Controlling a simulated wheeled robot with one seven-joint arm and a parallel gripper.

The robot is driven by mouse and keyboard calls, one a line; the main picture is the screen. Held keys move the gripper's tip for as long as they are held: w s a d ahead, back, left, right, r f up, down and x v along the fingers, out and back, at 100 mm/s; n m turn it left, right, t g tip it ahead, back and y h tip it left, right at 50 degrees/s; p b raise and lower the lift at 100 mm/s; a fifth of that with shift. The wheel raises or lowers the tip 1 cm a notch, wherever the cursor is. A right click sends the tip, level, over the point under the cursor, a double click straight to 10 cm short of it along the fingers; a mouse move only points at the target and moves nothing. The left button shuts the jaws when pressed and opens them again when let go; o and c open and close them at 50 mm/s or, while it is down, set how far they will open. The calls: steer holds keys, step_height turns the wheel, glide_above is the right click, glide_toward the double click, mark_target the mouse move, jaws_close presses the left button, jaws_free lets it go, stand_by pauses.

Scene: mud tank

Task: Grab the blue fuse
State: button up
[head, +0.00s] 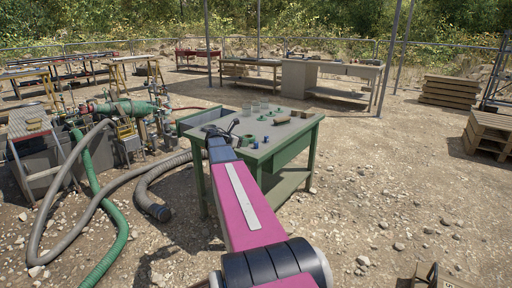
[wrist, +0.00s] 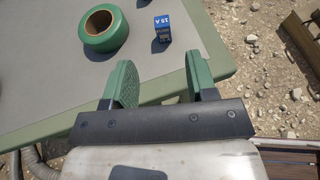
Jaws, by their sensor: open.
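The blue fuse (wrist: 162,28) is a small blue block with white lettering, standing on the grey top of the green workbench (wrist: 55,105) near its edge.
A green tape roll (wrist: 103,28) lies left of the fuse. Clear glasses (head: 256,107) and other small items stand on the bench (head: 296,133). Hoses (head: 100,205) lie on the ground to the left. Pallets (head: 488,134) stand at the right.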

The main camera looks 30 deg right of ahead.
mark_target(255, 143)
steer(key=x, duration=0.4)
steer(key=shift+d+f, duration=0.2)
steer(key=shift+d, duration=0.05)
steer(key=shift+x, duration=2.7)
steer(key=shift+s+d+r, duration=0.1)
steer(key=shift+s+r, duration=0.05)
jaws_close()
